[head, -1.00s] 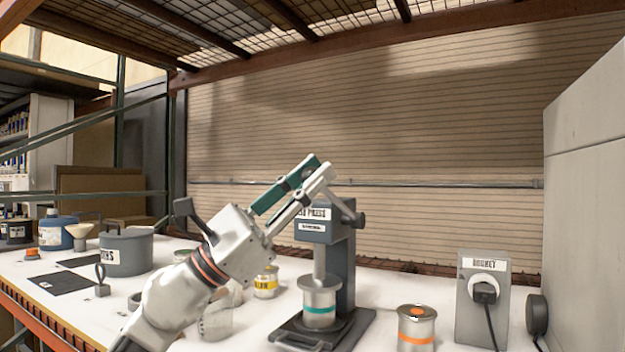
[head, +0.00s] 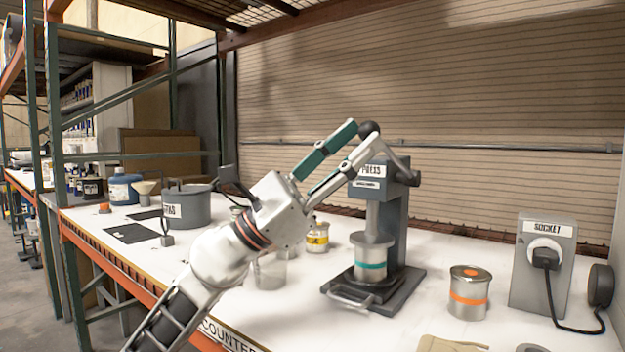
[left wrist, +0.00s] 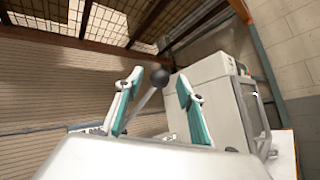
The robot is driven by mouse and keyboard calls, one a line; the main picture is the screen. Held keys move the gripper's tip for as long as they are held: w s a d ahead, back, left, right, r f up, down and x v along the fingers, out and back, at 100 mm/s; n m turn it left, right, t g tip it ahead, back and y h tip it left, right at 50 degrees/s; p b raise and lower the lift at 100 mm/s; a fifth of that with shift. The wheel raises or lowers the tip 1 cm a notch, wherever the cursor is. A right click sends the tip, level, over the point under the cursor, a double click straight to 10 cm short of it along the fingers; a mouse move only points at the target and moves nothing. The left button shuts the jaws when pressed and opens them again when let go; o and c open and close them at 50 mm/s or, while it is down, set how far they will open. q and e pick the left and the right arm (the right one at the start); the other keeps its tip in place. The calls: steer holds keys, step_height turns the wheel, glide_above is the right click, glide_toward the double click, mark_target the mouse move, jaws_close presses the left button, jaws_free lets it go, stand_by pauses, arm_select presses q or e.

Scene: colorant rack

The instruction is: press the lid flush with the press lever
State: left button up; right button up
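The dark grey press (head: 399,215) stands on the white counter. Its lever (head: 389,149) tilts up and left from the side pivot to a black ball knob (head: 369,129). A silver tin with a teal band (head: 371,264) stands on the press base under the ram. The tin's lid (head: 371,240) is at its top; I cannot tell whether it is flush. My left gripper (head: 352,146) is at the lever's upper end, its fingers apart. In the left wrist view, the knob (left wrist: 160,77) and lever rod show between the spread fingers; contact is not clear. My right gripper is out of view.
An orange-banded tin (head: 468,292) and a grey socket box (head: 543,265) with a cord stand right of the press. A yellow-labelled tin (head: 317,237), a clear cup (head: 270,271) and a grey pot (head: 187,208) stand left. Bare counter lies in front of the press.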

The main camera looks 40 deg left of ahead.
arm_select(q)
steer(key=v, duration=0.9)
steer(key=shift+f, duration=0.1)
stand_by(0.6)
